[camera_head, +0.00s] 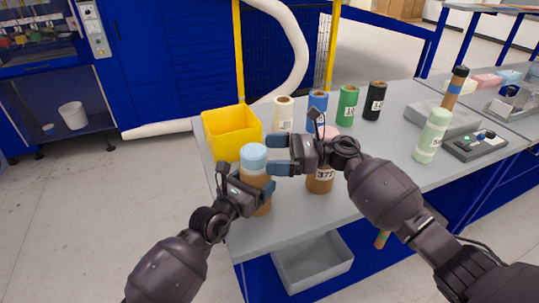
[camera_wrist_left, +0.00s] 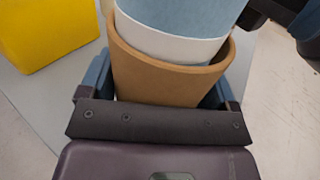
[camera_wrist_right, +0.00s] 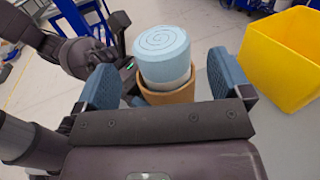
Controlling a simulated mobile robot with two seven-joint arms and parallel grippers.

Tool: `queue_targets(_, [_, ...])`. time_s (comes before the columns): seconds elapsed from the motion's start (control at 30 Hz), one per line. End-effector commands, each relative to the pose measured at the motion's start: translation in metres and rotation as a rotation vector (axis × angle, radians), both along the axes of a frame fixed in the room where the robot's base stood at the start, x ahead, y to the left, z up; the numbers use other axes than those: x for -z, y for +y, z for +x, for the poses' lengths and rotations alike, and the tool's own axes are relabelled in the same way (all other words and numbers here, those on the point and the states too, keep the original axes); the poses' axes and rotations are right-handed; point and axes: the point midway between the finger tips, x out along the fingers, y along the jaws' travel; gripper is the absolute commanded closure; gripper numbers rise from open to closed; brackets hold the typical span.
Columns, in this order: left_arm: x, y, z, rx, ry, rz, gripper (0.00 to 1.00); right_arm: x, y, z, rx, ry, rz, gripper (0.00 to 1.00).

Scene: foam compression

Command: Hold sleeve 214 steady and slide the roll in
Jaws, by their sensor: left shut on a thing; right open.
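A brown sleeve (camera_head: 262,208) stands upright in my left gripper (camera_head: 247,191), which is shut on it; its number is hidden. A light blue foam roll (camera_head: 253,158) with a white lower band sits partly inside the sleeve's mouth, its upper part standing out. In the left wrist view the sleeve's rim (camera_wrist_left: 170,72) surrounds the white band (camera_wrist_left: 165,42). My right gripper (camera_head: 273,155) is open beside the roll, its fingers pointing at it. In the right wrist view the roll's spiral top (camera_wrist_right: 162,42) shows between the open fingers, with no visible contact.
A yellow bin (camera_head: 232,133) stands on the grey table (camera_head: 330,208) behind the sleeve. Another brown sleeve (camera_head: 320,182) stands below my right gripper. White, blue, green and black rolls (camera_head: 348,105) line the back. A green roll (camera_head: 432,135) stands at right.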

Motion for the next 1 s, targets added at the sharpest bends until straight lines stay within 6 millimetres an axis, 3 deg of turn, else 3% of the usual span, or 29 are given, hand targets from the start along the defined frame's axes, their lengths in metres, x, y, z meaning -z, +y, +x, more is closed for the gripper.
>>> queue_targets(0.6, [0.000, 0.000, 0.000, 0.000, 0.000, 0.000, 0.42, -0.011, -0.027, -0.001, 0.000, 0.000, 0.000, 0.04])
queue_targets(0.93, [0.000, 0.000, 0.000, 0.000, 0.000, 0.000, 0.42, -0.012, -0.028, -0.001, 0.000, 0.000, 0.000, 0.04])
queue_targets(0.97, [0.000, 0.000, 0.000, 0.000, 0.000, 0.000, 0.12, -0.012, -0.028, -0.001, 0.000, 0.000, 0.000, 0.04])
queue_targets(1.0, [0.000, 0.000, 0.000, 0.000, 0.000, 0.000, 0.06, -0.012, -0.028, -0.001, 0.000, 0.000, 0.000, 0.04])
